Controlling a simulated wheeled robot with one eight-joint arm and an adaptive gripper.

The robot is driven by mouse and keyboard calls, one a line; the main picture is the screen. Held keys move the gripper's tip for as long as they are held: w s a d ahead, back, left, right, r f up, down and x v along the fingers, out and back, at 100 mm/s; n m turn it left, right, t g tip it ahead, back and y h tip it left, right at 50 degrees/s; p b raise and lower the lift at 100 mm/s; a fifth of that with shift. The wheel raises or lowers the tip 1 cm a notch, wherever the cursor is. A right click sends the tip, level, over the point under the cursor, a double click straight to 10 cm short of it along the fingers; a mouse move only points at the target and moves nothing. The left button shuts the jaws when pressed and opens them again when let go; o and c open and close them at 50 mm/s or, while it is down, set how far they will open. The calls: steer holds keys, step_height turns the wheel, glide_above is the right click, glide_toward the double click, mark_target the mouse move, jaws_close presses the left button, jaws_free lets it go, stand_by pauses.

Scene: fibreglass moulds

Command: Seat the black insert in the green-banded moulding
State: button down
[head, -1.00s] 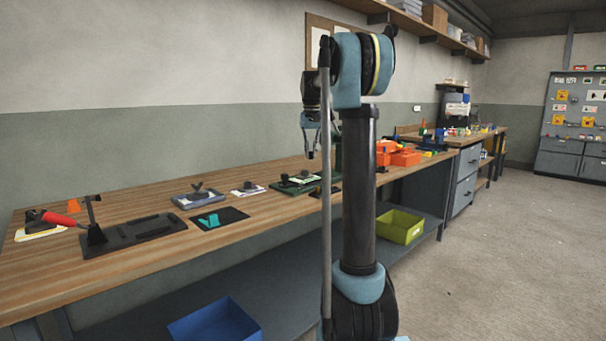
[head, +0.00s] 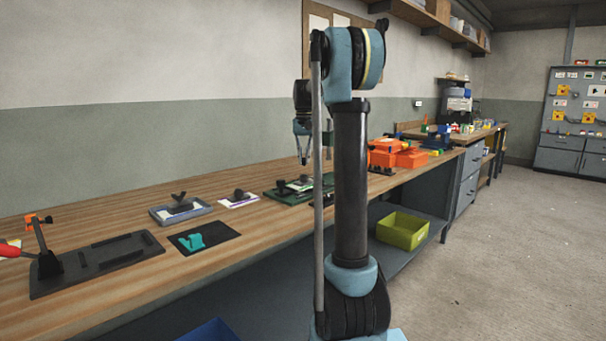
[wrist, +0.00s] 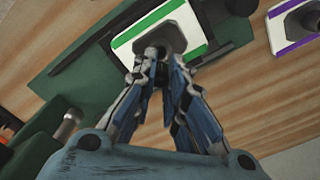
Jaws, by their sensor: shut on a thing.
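The green-banded moulding (wrist: 177,22) is a white block with green bands and a dark grey centre, on a dark green board (wrist: 95,68). In the head view the board (head: 272,194) lies mid-bench. My gripper (wrist: 158,58) is shut, its fingertips over the near edge of the moulding in the wrist view. A small dark piece shows between the fingertips, apparently the black insert (wrist: 153,51); it is mostly hidden. I cannot tell whether it touches the moulding. In the head view my gripper (head: 304,160) hangs just above the board.
A purple-banded moulding (wrist: 292,45) lies to the right in the wrist view. In the head view, a blue-grey tray (head: 158,215), a black mat with a teal piece (head: 190,242) and a dark fixture (head: 130,250) lie left.

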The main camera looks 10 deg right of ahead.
mark_target(305, 176)
step_height(305, 176, down, 5)
steer(key=shift+f, duration=0.1)
steer(key=shift+s+f, duration=0.1)
steer(key=shift+s, duration=0.15)
steer(key=shift+s+f, duration=0.2)
steer(key=shift+s, duration=0.2)
stand_by(0.3)
steer(key=c, duration=1.6)
jaws_free()
steer(key=shift+d, duration=0.1)
steer(key=shift+c, duration=0.2)
steer(key=shift+o, duration=0.3)
steer(key=shift+w+f, duration=0.8)
steer(key=shift+c, duration=0.3)
steer(key=shift+s+r, duration=0.25)
steer(key=shift+r, duration=0.1)
steer(key=shift+r, duration=0.15)
